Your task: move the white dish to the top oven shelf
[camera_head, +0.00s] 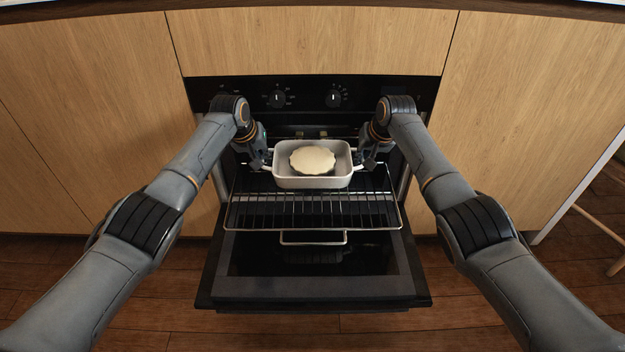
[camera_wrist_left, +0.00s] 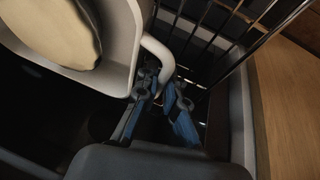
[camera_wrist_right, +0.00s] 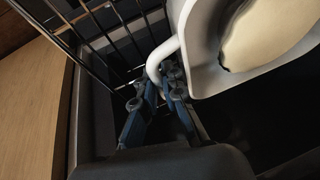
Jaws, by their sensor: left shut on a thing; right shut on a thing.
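The white dish (camera_head: 312,182) is a rectangular baking dish with a loop handle at each end and a pale, scalloped round food in it. It is at the oven opening, over the back part of a pulled-out wire shelf (camera_head: 312,216). I cannot tell whether it touches the shelf. My left gripper (camera_head: 262,164) is shut on the dish's left handle, which shows in the left wrist view (camera_wrist_left: 157,52). My right gripper (camera_head: 361,164) is shut on the right handle, which shows in the right wrist view (camera_wrist_right: 157,56). The oven interior is mostly hidden behind the dish and arms.
The oven door (camera_head: 312,285) is folded down in front, below the shelf. Knobs (camera_head: 334,98) sit on the black panel above the opening. Wooden cabinets (camera_head: 90,110) flank the oven on both sides. A wooden stool (camera_head: 600,215) stands at the far right.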

